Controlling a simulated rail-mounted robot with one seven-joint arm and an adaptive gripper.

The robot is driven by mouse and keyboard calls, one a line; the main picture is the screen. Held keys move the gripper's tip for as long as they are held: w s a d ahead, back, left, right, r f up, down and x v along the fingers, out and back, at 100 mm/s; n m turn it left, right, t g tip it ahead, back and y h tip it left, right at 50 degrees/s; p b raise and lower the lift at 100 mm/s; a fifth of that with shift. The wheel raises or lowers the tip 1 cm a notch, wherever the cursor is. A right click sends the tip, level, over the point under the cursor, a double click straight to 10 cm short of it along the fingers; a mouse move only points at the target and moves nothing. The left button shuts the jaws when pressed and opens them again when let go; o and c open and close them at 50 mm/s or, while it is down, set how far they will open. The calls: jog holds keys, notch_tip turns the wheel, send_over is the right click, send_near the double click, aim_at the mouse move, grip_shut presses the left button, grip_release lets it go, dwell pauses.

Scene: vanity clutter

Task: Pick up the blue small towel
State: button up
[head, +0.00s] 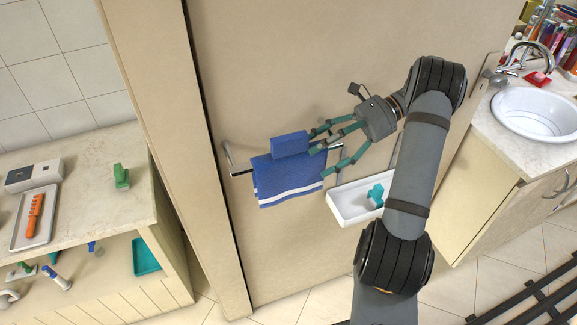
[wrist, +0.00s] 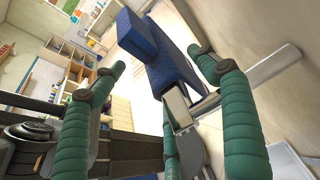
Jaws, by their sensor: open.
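A blue small towel (head: 285,183) with white stripes near its lower edge hangs over a metal rail (head: 240,171) on the beige panel. A smaller blue block-like piece (head: 290,145) sits at the top of it; I cannot tell whether it is part of the towel. My gripper (head: 318,150), with green fingers, is open just right of the towel and points left at it. In the wrist view, the towel (wrist: 168,68) lies ahead between the spread fingers of my gripper (wrist: 158,60), and the blue block-like piece (wrist: 136,33) is beyond. I see no clear contact.
A white wall tray (head: 348,208) holding a teal item (head: 376,194) is below my gripper. A sink (head: 537,114) in a counter is at the right. A shelf unit (head: 90,185) with small items stands at the left. The panel left of the towel is bare.

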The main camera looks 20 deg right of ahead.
aim_at(302, 162)
jog(key=p+x, duration=0.1)
jog(key=x, duration=0.4)
jog(key=shift+d, duration=0.1)
jog(key=shift+c, duration=0.5)
jog(key=shift+c, duration=1.2)
jog(key=c, duration=1)
